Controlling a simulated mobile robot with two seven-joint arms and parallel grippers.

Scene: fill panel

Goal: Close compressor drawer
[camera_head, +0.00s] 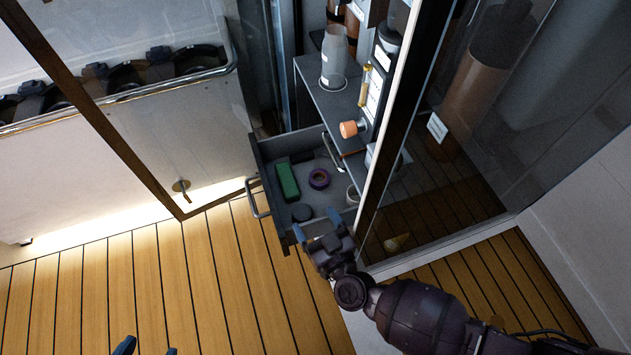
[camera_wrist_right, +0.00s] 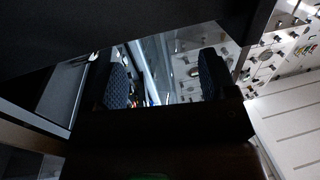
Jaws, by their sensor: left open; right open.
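The compressor drawer (camera_head: 264,165) is pulled open in the head view, with a metal bar handle (camera_head: 257,198) on its front. Inside lie a green block (camera_head: 287,182), a purple ring (camera_head: 319,178) and a dark round piece (camera_head: 301,213). My right gripper (camera_head: 317,224) is open at the drawer's lower side, near its front corner; I cannot tell whether it touches. In the right wrist view its two textured fingers (camera_wrist_right: 166,82) are apart, with dark surfaces close around them. My left gripper (camera_head: 148,350) shows only its fingertips at the bottom edge, open, away from the drawer.
A glass door (camera_head: 450,150) is at the right. A glazed panel with a handle (camera_head: 182,188) is at the left. The wooden floor (camera_head: 150,270) before the drawer is clear.

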